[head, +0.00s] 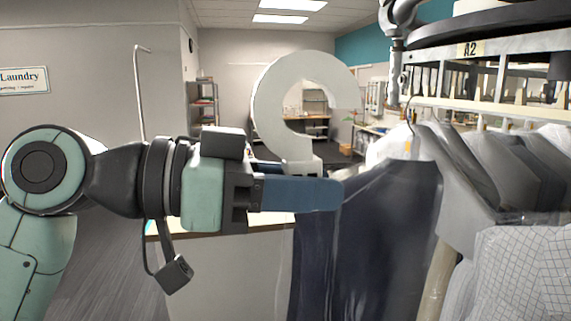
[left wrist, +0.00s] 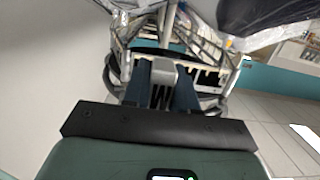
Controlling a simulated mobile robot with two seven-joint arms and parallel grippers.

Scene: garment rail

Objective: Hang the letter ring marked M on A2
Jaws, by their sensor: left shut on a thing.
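A light grey, C-shaped letter ring (head: 268,110) stands upright above my left gripper (head: 325,192), its gap facing right. My left gripper is shut on the ring's block-like foot, which also shows between the blue fingers in the left wrist view (left wrist: 163,72). The A2 label (head: 470,49) is on the pale rail (head: 490,103) at the upper right. The ring is left of the rail, apart from it in the picture. My right gripper is not in view.
Bagged garments, including a dark one (head: 375,235) and a checked one (head: 525,270), hang below the rail at the right. The dark garment lies close by or behind my left fingertips in the picture. A pale counter (head: 225,270) stands behind the arm. A thin metal stand (head: 138,95) is at the left.

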